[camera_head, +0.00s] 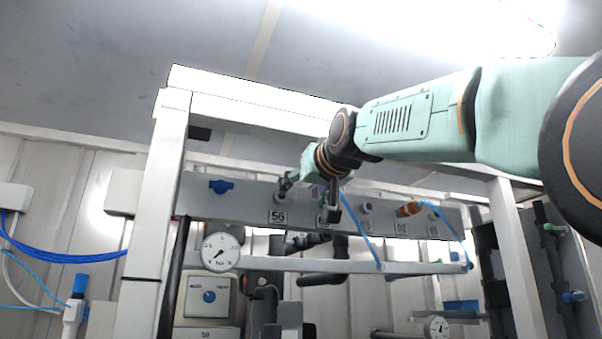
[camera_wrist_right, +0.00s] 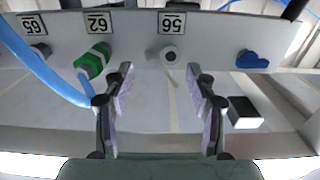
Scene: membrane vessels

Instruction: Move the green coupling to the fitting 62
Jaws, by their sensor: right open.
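The green coupling (camera_wrist_right: 92,62) sits on the panel at the fitting whose plate reads 62 (camera_wrist_right: 97,23), in the upside-down right wrist view. A light blue hose runs close by it. In the head view the coupling is hidden behind my right gripper (camera_head: 311,198). My right gripper is open and empty, and it also shows in the wrist view (camera_wrist_right: 160,88). Its fingers point at the panel, in front of the bare grey fitting 56 (camera_wrist_right: 169,54). The green coupling is just outside the fingers, on the left of the wrist view. My left gripper is not in view.
A blue cap (camera_head: 221,187) sits left of plate 56 (camera_head: 278,217). An orange coupling (camera_head: 408,209) with a blue hose (camera_head: 452,235) is farther right. A round gauge (camera_head: 220,252) and a white rail (camera_head: 400,268) are below the panel. A white post (camera_head: 158,190) stands at left.

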